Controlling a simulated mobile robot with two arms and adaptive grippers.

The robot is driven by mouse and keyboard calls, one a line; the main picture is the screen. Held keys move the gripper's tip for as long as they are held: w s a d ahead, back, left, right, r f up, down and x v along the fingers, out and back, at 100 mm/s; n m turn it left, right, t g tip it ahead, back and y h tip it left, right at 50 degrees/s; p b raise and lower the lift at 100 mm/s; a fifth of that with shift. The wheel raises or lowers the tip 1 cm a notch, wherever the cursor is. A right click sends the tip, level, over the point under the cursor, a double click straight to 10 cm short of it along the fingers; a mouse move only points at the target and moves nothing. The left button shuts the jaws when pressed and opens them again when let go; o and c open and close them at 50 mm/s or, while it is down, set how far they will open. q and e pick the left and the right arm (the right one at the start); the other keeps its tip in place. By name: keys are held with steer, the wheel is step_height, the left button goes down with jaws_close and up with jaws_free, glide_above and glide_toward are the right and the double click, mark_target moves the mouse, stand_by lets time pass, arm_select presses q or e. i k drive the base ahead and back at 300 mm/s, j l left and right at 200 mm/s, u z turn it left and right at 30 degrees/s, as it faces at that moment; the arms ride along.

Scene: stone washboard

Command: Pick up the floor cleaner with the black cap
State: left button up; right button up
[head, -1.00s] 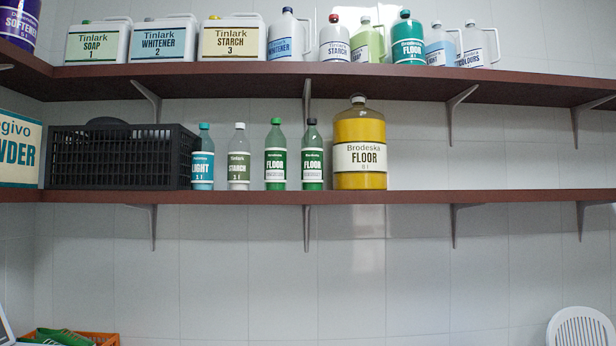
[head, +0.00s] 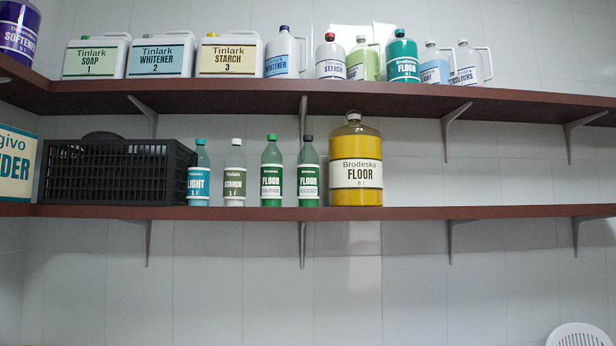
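The floor cleaner with the black cap (head: 309,173) is a slim green bottle with a white and green FLOOR label. It stands upright on the lower shelf in the head view. A similar green FLOOR bottle with a green cap (head: 271,172) stands close on its left. Neither of my grippers shows in the head view.
The lower shelf (head: 470,210) is bare right of the yellow bottle. A black crate (head: 115,172) and two small bottles stand at its left. The upper shelf (head: 400,96) above holds several jugs and canisters. A white chair back (head: 580,336) shows at bottom right.

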mark_target(308, 167)
steer(key=i+j+z, duration=0.25)
steer(key=i, duration=0.25)
steer(key=i+j+z, duration=0.15)
steer(key=i+z, duration=0.15)
steer(key=i, duration=0.25)
